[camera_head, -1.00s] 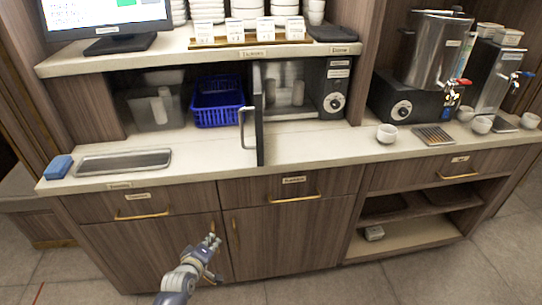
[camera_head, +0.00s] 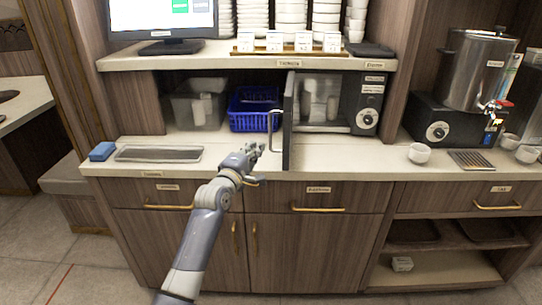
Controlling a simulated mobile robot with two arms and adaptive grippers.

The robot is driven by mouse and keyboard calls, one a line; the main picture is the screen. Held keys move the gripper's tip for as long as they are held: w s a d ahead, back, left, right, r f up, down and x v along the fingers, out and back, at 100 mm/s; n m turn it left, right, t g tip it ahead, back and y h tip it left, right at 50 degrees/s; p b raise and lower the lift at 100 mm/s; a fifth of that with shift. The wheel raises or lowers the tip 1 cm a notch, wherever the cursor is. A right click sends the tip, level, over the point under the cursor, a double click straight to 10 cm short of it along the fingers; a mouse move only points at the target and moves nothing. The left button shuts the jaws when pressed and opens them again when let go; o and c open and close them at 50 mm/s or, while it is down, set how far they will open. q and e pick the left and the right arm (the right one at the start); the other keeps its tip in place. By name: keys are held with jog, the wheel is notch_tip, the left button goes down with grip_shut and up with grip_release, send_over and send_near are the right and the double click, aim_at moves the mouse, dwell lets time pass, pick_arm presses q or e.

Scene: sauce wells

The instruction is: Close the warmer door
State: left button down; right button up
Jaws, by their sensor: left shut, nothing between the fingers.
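The warmer (camera_head: 369,103) is a dark box with a control dial, set on the counter under the shelf. Its door (camera_head: 289,121) stands open, swung out toward me and seen nearly edge-on, with a handle (camera_head: 273,130) on its left side. Stacked white cups (camera_head: 325,104) show inside the warmer. My left gripper (camera_head: 254,150) is shut and empty, just left of the door, near the handle's lower end; I cannot tell whether it touches. My right gripper is not in view.
A blue basket (camera_head: 252,109) and a clear bin (camera_head: 197,108) stand behind, left of the door. A metal tray (camera_head: 159,154) and blue sponge (camera_head: 103,151) lie on the counter's left. A white cup (camera_head: 419,153) stands at right. The counter (camera_head: 340,157) before the warmer is clear.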

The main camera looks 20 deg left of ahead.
aim_at(271, 146)
pick_arm(q)
jog(key=w+d+b, duration=0.1)
jog(key=d, duration=0.1)
jog(key=w+d, duration=0.2)
jog(key=shift+w+b, duration=0.1)
jog(key=shift+b, duration=0.25)
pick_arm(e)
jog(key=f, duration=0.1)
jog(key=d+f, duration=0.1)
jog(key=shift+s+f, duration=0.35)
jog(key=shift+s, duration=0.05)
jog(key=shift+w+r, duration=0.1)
